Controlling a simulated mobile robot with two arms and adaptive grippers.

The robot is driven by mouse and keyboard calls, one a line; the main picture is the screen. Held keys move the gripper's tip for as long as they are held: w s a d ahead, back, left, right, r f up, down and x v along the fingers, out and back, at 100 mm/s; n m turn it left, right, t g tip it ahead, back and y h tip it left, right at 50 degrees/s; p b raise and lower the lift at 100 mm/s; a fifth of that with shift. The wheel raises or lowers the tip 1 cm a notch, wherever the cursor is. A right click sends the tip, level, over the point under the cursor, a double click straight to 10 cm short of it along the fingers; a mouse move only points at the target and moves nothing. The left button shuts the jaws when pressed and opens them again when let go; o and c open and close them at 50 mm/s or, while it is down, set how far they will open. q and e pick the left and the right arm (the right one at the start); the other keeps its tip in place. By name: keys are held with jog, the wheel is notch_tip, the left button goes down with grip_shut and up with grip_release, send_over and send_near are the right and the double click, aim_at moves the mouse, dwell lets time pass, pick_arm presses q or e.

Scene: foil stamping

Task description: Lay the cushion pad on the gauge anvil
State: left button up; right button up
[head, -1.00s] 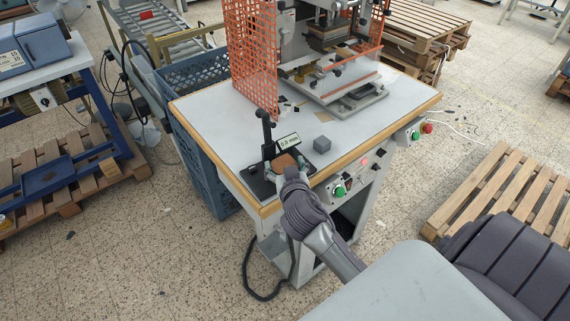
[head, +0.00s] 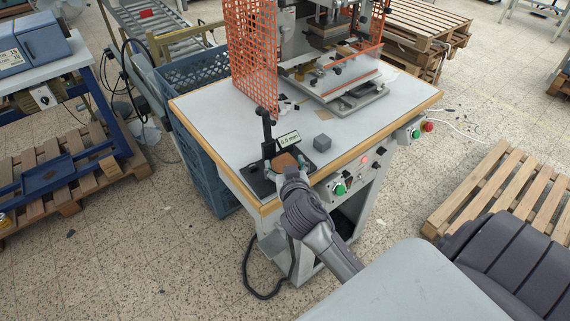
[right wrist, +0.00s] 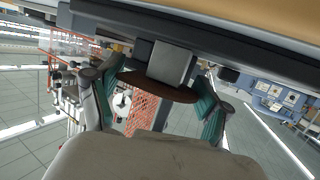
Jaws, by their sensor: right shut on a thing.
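The cushion pad (head: 285,160) is a flat brown piece at the gauge's front part. My right gripper (head: 285,167) is shut on its sides; in the right wrist view the pad (right wrist: 150,86) lies between two teal fingertips. The gauge (head: 267,135) has a black post, a dark base and a small tilted display (head: 288,139). In the upside-down right wrist view, a grey block (right wrist: 171,62), apparently the anvil, meets the pad's table-side face. I cannot tell whether they touch. The anvil is hidden under the pad in the head view. My left gripper is out of view.
A dark grey cube (head: 322,143) stands on the table (head: 215,130) right of the gauge. The stamping press (head: 335,60) and orange mesh guard (head: 252,55) stand behind. A control box with buttons (head: 340,190) hangs below the front edge. A blue crate (head: 205,165) is at left.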

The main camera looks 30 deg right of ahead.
jog(key=shift+f, duration=0.15)
dwell(0.6)
jog(key=o, duration=0.7)
jog(key=shift+s, duration=0.1)
jog(key=v, duration=1.2)
jog(key=shift+a, duration=0.1)
jog(key=s+a+f+n+g+y+b, duration=0.1)
jog(key=s+a+f+n+g+y, duration=0.1)
jog(key=f, duration=1)
jog(key=s+a+f+n+g+y+b, duration=0.1)
jog(key=a+f+g, duration=0.15)
jog(key=f, duration=0.85)
jog(key=s+a+f+n+g+y+b, duration=0.1)
jog(key=s+a+f+n+y, duration=0.15)
jog(key=f, duration=0.95)
jog(key=s+f+g+b, duration=0.2)
jog(key=s+f+g, duration=0.2)
jog(key=s+f, duration=0.95)
jog(key=s+d+f+g, duration=0.1)
jog(key=s+f, duration=0.2)
jog(key=s, duration=0.1)
jog(key=s+d+f+n+g, duration=0.1)
jog(key=s+f, duration=0.3)
jog(key=s, duration=0.1)
jog(key=s+f+g, duration=0.1)
jog(key=s+f, duration=0.2)
jog(key=s, duration=0.2)
jog(key=shift+s+d+f+b, duration=0.25)
jog(key=shift+d+b, duration=0.15)
